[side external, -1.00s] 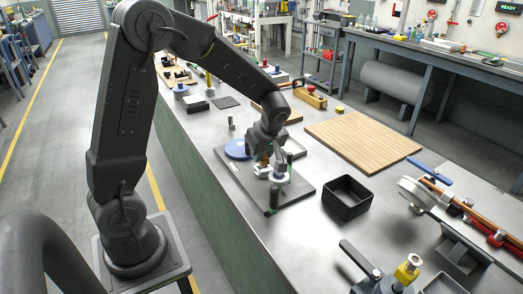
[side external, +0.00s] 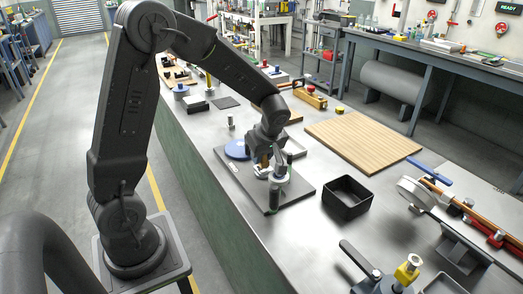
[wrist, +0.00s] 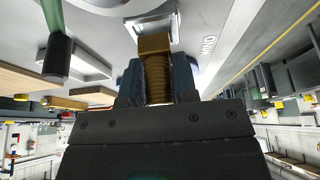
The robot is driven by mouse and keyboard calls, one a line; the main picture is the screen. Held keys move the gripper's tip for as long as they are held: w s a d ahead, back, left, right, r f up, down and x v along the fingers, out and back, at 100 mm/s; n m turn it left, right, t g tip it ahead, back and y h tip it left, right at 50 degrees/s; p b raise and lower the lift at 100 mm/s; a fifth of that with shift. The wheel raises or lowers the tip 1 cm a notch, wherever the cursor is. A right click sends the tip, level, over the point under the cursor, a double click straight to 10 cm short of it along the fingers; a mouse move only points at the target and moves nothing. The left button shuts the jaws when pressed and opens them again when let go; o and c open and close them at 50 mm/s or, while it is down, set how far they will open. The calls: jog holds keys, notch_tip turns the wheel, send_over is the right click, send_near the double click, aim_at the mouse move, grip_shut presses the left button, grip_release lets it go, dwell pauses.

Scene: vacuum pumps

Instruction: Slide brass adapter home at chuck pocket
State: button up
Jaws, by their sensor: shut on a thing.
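The brass adapter (wrist: 157,78) has a ribbed, thread-like body and a wider square end. My gripper (wrist: 156,68) is shut on the ribbed body, one dark finger on each side. The square end points at the pale metal chuck pocket (wrist: 153,12) and overlaps its edge in the wrist view. I cannot tell how deep it sits, or whether it is in contact. In the side view my gripper (side external: 264,162) is low over the grey base plate (side external: 236,181), beside the pale chuck parts (side external: 277,176). There the fingers and wrist mostly hide the adapter.
A dark-green-handled post (side external: 274,198) stands on the plate close to my gripper. A blue disc (side external: 237,149) lies behind. A black open bin (side external: 347,196) and a wooden board (side external: 362,143) are to the right.

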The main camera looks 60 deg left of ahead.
jog(key=shift+f, duration=0.15)
jog(key=shift+f, duration=0.45)
jog(key=o, duration=1)
jog(key=shift+o, duration=0.2)
jog(key=shift+r, duration=0.1)
jog(key=v, duration=1.3)
jog(key=shift+d+r, duration=0.15)
jog(key=shift+r, duration=0.2)
jog(key=s+d+r+m+t+h, duration=0.1)
jog(key=s+d+m, duration=0.3)
jog(key=s+m, duration=0.4)
jog(key=s+d+r+m+t+h, duration=0.2)
jog(key=s+d+m+t+h, duration=0.1)
jog(key=s+m, duration=0.5)
jog(key=d+m+t, duration=0.1)
jog(key=d+m, duration=0.1)
jog(key=shift+s+d+t+h, duration=0.3)
jog(key=shift+s, duration=0.05)
